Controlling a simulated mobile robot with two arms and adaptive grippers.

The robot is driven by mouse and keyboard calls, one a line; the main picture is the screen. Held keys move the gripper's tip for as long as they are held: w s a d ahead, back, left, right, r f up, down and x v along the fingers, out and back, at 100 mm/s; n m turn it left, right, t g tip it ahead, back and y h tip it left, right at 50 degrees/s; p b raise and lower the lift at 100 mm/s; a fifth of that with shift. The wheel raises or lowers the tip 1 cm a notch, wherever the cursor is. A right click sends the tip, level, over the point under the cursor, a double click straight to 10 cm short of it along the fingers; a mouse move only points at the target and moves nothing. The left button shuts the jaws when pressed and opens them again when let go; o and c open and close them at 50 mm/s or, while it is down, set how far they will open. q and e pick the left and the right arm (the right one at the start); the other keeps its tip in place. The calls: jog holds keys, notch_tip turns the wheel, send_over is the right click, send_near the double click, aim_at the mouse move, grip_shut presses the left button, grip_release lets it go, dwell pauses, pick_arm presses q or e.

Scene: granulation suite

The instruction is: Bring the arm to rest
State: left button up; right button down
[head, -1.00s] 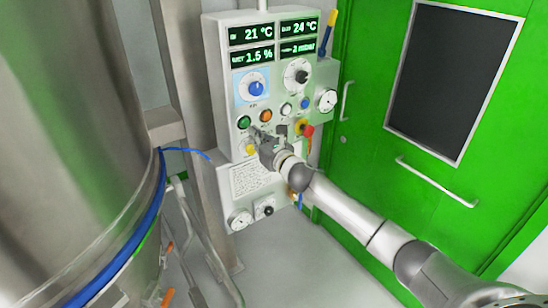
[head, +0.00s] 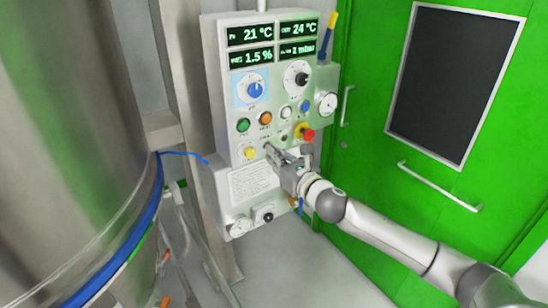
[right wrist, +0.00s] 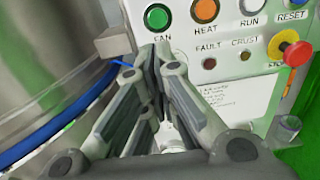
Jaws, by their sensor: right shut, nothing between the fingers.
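My right arm (head: 390,233) reaches in from the lower right of the head view. My right gripper (head: 270,149) is shut and empty, in front of the lower button area of the grey control panel (head: 221,100). In the right wrist view the closed fingertips (right wrist: 156,52) appear just below the green FAN button (right wrist: 157,17). I cannot tell whether the fingertips touch the panel. My left gripper is out of view.
A red stop knob (head: 307,135) on yellow and a yellow button (head: 250,153) flank the gripper. A big steel vessel (head: 60,120) with a blue band stands left. A green door (head: 365,130) with handles is right. Grey floor shows below.

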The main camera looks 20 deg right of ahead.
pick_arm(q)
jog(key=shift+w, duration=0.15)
pick_arm(e)
jog(key=shift+s+r, duration=0.1)
jog(key=shift+r, duration=0.05)
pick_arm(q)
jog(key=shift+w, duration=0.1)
